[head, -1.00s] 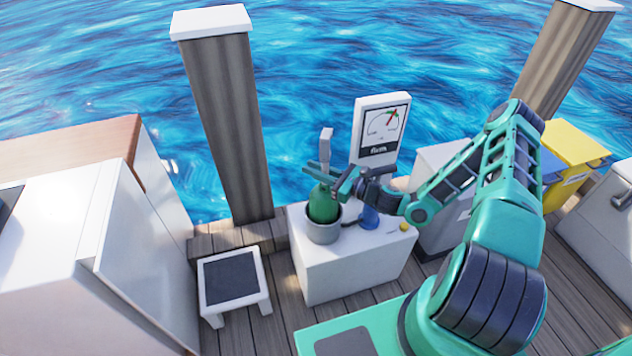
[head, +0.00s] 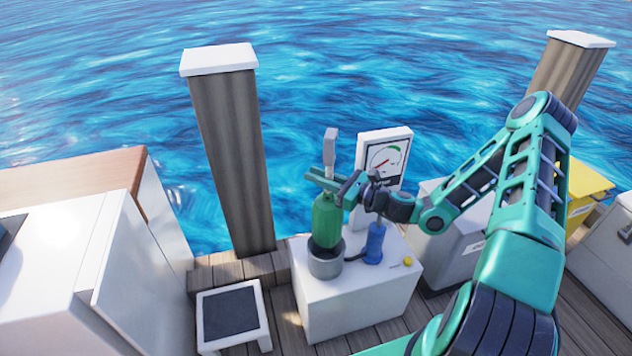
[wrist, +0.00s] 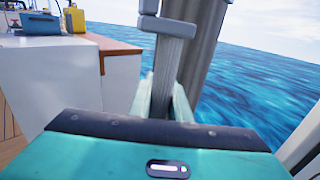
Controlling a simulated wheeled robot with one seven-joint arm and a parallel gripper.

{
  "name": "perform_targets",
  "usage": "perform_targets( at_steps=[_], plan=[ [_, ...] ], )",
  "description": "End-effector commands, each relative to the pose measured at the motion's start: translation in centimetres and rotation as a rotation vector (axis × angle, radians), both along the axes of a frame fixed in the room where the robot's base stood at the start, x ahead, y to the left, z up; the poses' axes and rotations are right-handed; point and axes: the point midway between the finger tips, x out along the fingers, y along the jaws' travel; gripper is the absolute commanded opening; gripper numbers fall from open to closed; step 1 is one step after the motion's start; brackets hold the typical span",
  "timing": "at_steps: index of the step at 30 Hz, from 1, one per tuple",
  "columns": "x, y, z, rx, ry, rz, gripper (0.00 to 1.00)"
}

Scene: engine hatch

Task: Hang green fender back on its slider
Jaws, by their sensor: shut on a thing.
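The green fender (head: 327,222) is upright in the head view, with a flat grey strap or handle (head: 330,150) rising from its top. My gripper (head: 323,181) is shut on the grey strap just above the green body. The fender's lower end is at the mouth of a grey pot (head: 325,264); whether its tip is still inside is hard to tell. In the wrist view the grey strap (wrist: 172,65) stands between my fingers (wrist: 162,100), and the green body is hidden. I cannot make out a slider in either view.
The pot stands on a white box (head: 350,295) with a blue pump-like object (head: 375,243), a yellow knob (head: 407,261) and a gauge (head: 385,160). A wooden post (head: 235,165) rises behind left. A low stool (head: 232,315) and white boat hull (head: 60,260) are left.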

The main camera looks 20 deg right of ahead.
Motion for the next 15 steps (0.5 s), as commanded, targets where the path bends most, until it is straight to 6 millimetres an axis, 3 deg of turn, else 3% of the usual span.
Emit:
perform_targets(
  at_steps=[15],
  plan=[
    [0.0,0.0,2.7,0.001,-0.002,0.0,0.0]
  ],
)
